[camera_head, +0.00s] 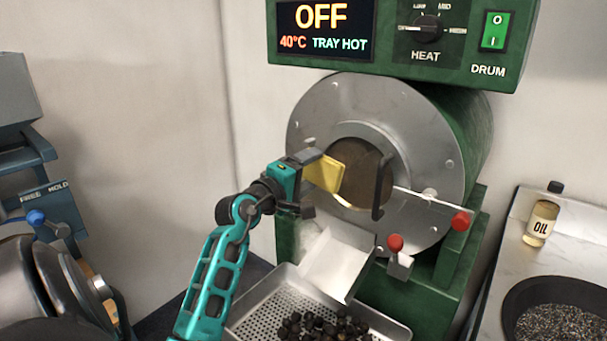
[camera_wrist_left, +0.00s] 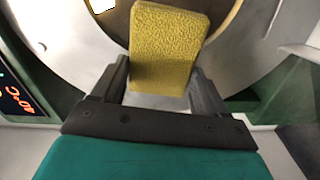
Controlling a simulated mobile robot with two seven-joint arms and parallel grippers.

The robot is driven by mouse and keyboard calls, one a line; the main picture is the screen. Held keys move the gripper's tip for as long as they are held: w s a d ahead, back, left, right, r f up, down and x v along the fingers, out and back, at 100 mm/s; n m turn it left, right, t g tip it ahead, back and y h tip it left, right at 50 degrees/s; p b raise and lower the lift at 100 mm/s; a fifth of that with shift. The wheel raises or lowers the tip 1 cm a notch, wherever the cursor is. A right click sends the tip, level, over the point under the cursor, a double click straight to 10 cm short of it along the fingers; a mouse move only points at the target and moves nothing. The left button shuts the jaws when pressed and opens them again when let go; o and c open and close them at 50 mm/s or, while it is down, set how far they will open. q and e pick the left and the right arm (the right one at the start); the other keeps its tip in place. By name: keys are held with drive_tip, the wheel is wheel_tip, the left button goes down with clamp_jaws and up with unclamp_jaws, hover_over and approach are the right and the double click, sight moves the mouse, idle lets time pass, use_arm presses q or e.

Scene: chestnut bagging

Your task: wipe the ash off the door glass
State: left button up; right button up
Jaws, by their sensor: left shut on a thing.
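My left gripper (camera_head: 308,178) is shut on a yellow sponge (camera_head: 328,174) and holds it in front of the left part of the round door glass (camera_head: 362,170). In the left wrist view the sponge (camera_wrist_left: 168,45) sits between the two fingers of the gripper (camera_wrist_left: 162,85), with the drum front behind it. The glass looks brown and dull inside a metal ring with a dark handle (camera_head: 382,185). The sponge covers part of the glass. I cannot tell whether it touches the glass. My right gripper is not in view.
A perforated tray (camera_head: 258,312) with dark chestnuts stands below a metal chute (camera_head: 338,262). Red-knobbed levers (camera_head: 460,221) stick out at the right. The panel (camera_head: 400,42) above reads OFF, 40°C, TRAY HOT. An oil bottle (camera_head: 541,222) and dark pan (camera_head: 515,300) stand at the right.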

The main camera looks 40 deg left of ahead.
sight(326, 174)
use_arm(q)
drive_tip(key=shift+w, duration=0.65)
idle(0.5)
drive_tip(key=shift+d+r+p, duration=0.1)
drive_tip(key=shift+d+p, duration=0.55)
drive_tip(key=shift+d, duration=0.55)
drive_tip(key=shift+w+d, duration=0.1)
drive_tip(key=shift+d, duration=0.45)
drive_tip(key=shift+w+d+p, duration=0.15)
drive_tip(key=shift+d+p, duration=0.6)
drive_tip(key=shift+d, duration=0.15)
drive_tip(key=shift+w+d+p, duration=0.15)
drive_tip(key=shift+d+p, duration=0.15)
drive_tip(key=shift+d, duration=0.5)
drive_tip(key=shift+s+a+b, duration=0.2)
drive_tip(key=shift+a+b, duration=0.45)
drive_tip(key=shift+a, duration=1.1)
drive_tip(key=shift+s+a+f+b, duration=0.15)
drive_tip(key=shift+a+b, duration=0.2)
drive_tip(key=shift+a, duration=0.25)
drive_tip(key=shift+a+f+b, duration=0.1)
drive_tip(key=shift+a+b, duration=0.2)
drive_tip(key=shift+a, duration=0.25)
drive_tip(key=shift+a+r, duration=0.15)
drive_tip(key=shift+a, duration=0.5)
